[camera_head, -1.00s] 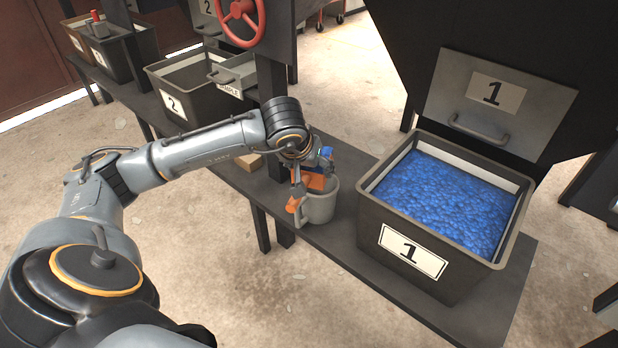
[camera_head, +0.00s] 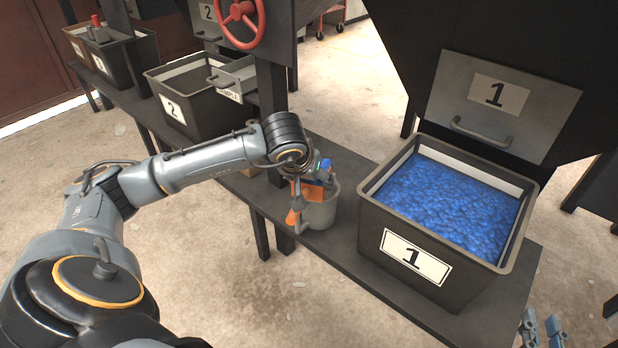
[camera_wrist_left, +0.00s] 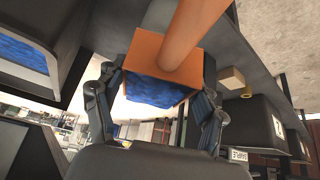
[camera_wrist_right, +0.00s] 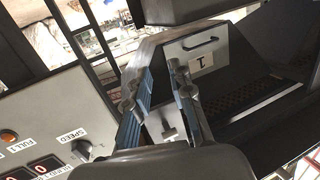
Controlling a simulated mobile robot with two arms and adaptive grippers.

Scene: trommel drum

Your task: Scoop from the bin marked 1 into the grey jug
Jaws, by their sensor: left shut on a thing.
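The bin marked 1 (camera_head: 375,222) stands on the bench at the right, filled with blue material (camera_head: 445,205). The grey jug (camera_head: 322,214) stands on the bench to its left. My left gripper (camera_head: 315,176) is at the jug's mouth, shut on an orange scoop (camera_head: 293,216) whose handle points down in front of the jug. In the left wrist view the scoop (camera_wrist_left: 150,52) sits between the fingers with blue material (camera_wrist_left: 155,92) in it. The jug's inside is hidden. My right gripper (camera_head: 541,325) shows at the lower right, fingers apart and empty (camera_wrist_right: 160,85).
A hopper panel marked 1 (camera_head: 500,120) with a handle stands behind the bin. A bin marked 2 (camera_head: 160,108), a sample drawer (camera_head: 235,80) and a red wheel (camera_head: 241,20) are at the left. A post rises behind my left gripper. The bench between jug and bin is narrow.

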